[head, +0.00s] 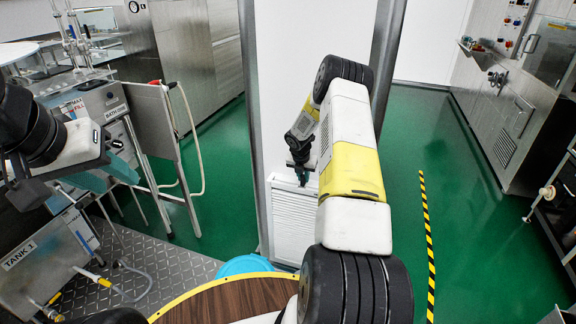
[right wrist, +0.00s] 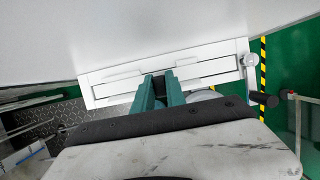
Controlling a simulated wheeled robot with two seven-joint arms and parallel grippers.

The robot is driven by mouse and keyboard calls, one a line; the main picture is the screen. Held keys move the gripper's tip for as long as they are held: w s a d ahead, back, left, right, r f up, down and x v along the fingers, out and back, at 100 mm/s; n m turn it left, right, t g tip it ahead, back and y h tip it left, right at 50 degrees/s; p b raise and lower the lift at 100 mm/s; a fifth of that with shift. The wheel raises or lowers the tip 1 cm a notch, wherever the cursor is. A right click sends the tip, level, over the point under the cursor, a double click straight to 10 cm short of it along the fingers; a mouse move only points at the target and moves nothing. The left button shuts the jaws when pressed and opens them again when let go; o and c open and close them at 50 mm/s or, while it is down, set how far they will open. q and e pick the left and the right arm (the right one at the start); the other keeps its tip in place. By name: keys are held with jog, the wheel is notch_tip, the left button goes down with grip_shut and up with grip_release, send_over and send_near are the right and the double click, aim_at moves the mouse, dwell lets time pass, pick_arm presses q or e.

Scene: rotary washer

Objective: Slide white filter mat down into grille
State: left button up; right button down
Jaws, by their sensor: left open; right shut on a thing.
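A white louvred grille (head: 293,225) is on the lower part of the tall white panel in the head view. In the right wrist view its white frame (right wrist: 95,99) lies tilted across the picture. My right gripper (head: 302,180) is at the grille's top edge, with teal fingers (right wrist: 162,84) pointing at the frame. It is shut on the white filter mat, whose pale edge (right wrist: 203,70) is hard to tell from the frame. How deep the mat sits is hidden. My left gripper (head: 108,178) is open and empty at the far left, away from the grille.
A dark lever (right wrist: 264,98) sticks out at the frame's right end. A wooden round table (head: 225,300) with a yellow rim and a blue tub (head: 243,265) stand in front. Steel tanks (head: 30,260) are at left.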

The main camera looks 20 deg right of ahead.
jog(key=shift+f, duration=0.45)
dwell(0.3)
jog(key=c, duration=1.3)
grip_release()
jog(key=v, duration=0.7)
jog(key=shift+s+a+r, duration=0.1)
jog(key=shift+s+r, duration=0.05)
jog(key=shift+r, duration=0.2)
jog(key=s+a+r+m, duration=0.3)
jog(key=s+r+m, duration=0.1)
jog(key=r, duration=0.5)
jog(key=s+a+r+m+t, duration=0.15)
jog(key=s+r+m, duration=0.25)
jog(key=r, duration=0.4)
jog(key=s+a+r+m, duration=0.4)
jog(key=r+m, duration=0.1)
jog(key=r, duration=0.4)
jog(key=s+a+r+m+y, duration=0.1)
jog(key=s+a+r+m, duration=0.1)
jog(key=s+m, duration=0.3)
jog(key=s+a+r+m+t+y, duration=0.1)
jog(key=s+a+m, duration=0.4)
jog(key=s, duration=0.7)
jog(key=s+a+r+m+y, duration=0.2)
jog(key=s+a+r+m, duration=0.2)
jog(key=s, duration=0.4)
jog(key=shift+s+r+m+t+y, duration=0.3)
jog(key=shift+r+m, duration=0.2)
jog(key=shift+r, duration=0.1)
